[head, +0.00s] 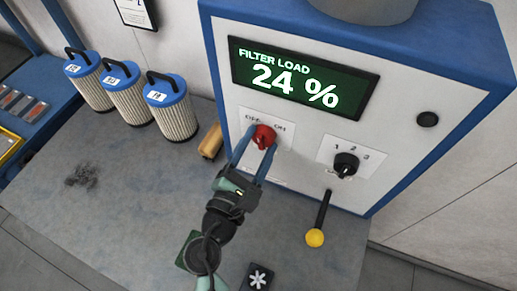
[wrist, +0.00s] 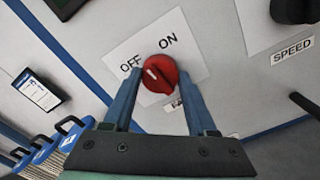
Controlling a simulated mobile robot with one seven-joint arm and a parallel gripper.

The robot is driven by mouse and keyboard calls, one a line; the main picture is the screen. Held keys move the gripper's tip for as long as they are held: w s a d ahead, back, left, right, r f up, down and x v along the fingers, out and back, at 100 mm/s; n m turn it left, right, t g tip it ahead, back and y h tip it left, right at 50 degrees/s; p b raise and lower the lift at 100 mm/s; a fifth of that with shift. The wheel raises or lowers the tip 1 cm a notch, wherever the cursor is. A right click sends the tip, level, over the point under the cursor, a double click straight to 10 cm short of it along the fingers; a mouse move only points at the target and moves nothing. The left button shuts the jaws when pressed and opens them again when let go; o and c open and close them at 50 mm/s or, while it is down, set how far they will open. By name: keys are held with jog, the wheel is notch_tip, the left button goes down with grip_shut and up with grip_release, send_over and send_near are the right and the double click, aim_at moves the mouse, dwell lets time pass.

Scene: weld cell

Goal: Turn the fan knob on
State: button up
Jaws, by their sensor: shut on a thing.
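The red fan knob (head: 264,136) sits on a white plate on the front of the blue and white cabinet (head: 227,70). In the wrist view, the knob (wrist: 165,76) has OFF at its left and ON above it. Its white mark is on the left part, on the side toward OFF. My gripper (head: 258,148) is shut on the knob, with one blue finger on each side. The lower edge of the knob and part of a label below it are hidden or hard to read.
A black speed dial (head: 345,163) marked 1, 2, 3 is right of the knob. A lever with a yellow ball (head: 315,238) hangs below it. The display (head: 303,80) reads FILTER LOAD 24 %. Filter canisters (head: 172,110) stand at left on the grey bench (head: 130,185).

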jog(key=m+b, duration=0.5)
jog(key=m, duration=0.1)
jog(key=shift+f, duration=0.2)
jog(key=shift+r+m+b, duration=0.1)
jog(key=shift+m+b, duration=1.6)
jog(key=shift+m, duration=0.5)
jog(key=shift+r+m, duration=0.1)
jog(key=shift+m, duration=0.2)
jog(key=o, duration=1.4)
jog(key=shift+c, duration=0.2)
jog(key=shift+s+a, duration=0.15)
jog(key=shift+s, duration=0.15)
jog(key=b+v, duration=0.4)
jog(key=v, duration=0.8)
